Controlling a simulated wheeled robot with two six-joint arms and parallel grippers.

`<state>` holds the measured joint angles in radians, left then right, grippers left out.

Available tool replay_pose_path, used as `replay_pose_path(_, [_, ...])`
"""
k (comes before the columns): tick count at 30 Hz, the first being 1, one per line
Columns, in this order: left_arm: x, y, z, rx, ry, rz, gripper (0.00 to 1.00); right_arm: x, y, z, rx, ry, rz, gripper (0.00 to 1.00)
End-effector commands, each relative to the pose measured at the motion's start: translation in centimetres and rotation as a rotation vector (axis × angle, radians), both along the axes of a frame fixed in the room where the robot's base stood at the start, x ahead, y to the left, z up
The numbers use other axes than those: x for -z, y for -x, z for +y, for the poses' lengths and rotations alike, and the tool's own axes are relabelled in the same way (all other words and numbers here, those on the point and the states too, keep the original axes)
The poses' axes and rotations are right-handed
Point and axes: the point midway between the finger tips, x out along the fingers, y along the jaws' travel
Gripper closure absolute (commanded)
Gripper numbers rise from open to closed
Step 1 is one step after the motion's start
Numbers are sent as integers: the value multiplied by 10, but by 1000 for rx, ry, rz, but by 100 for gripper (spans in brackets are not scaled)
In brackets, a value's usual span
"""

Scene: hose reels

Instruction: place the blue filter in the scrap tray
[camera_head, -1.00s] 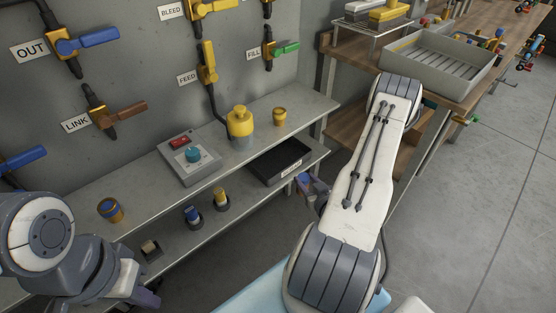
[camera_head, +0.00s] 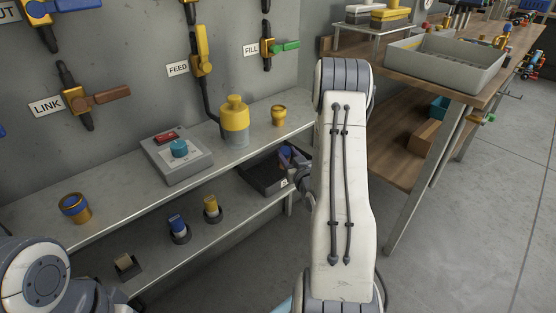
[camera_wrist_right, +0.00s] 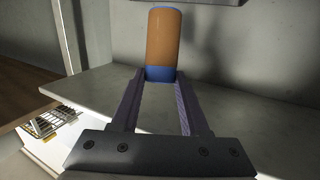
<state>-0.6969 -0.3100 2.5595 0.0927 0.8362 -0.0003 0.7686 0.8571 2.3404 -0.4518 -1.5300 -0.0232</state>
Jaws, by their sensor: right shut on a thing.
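The used filter, a brown cylinder with blue ends (camera_wrist_right: 164,40), is upright between the fingertips of my right gripper (camera_wrist_right: 160,78) in the right wrist view. The fingers are closed on its lower blue end. In the head view my right gripper (camera_head: 287,157) is over the black tray (camera_head: 256,177) on the lower shelf, and my forearm hides part of that area. Whether the filter touches the tray cannot be told. My left arm shows at the lower left, but its gripper is out of view.
A blue-topped white filter (camera_head: 177,223) and a yellow-topped one (camera_head: 211,203) stand in holders on the lower shelf. The upper shelf (camera_head: 120,205), with a control box (camera_head: 178,160) and yellow housing (camera_head: 235,114), is close to my right gripper.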

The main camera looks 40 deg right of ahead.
Motion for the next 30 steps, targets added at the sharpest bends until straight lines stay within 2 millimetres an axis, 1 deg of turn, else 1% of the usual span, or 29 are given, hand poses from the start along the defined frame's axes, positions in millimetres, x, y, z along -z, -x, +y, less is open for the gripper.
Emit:
replay_pose_path(1, [3, 0, 0, 0, 0, 0, 100, 0, -15, -3, -5, 5, -4, 100])
replay_pose_path(5, [7, 0, 0, 0, 0, 0, 100, 1, -46, -14, -4, 4, -3, 100])
replay_pose_path(6, [10, 0, 0, 0, 0, 0, 100, 10, -51, -16, -2, -1, 1, 100])
replay_pose_path(7, [13, 0, 0, 0, 0, 0, 100, 20, -51, -16, -1, -4, 4, 100])
replay_pose_path(9, [16, 0, 0, 0, 0, 0, 100, 31, -54, -17, -1, -3, 4, 100])
replay_pose_path(12, [19, 0, 0, 0, -1, 1, 100, 41, -57, -18, -1, -1, 3, 100])
replay_pose_path(16, [21, 0, 0, 0, -1, 1, 100, 48, -59, -19, -1, 0, 2, 100])
replay_pose_path(19, [26, 0, 0, 0, 0, 0, 100, 62, -63, -20, -1, 0, 3, 100])
replay_pose_path(21, [22, 0, 0, 0, -1, 1, 100, 53, -68, -22, -2, -8, 37, 100])
replay_pose_path(30, [17, 0, 0, 0, 0, 0, 100, 51, -85, -28, -3, -80, 253, 100])
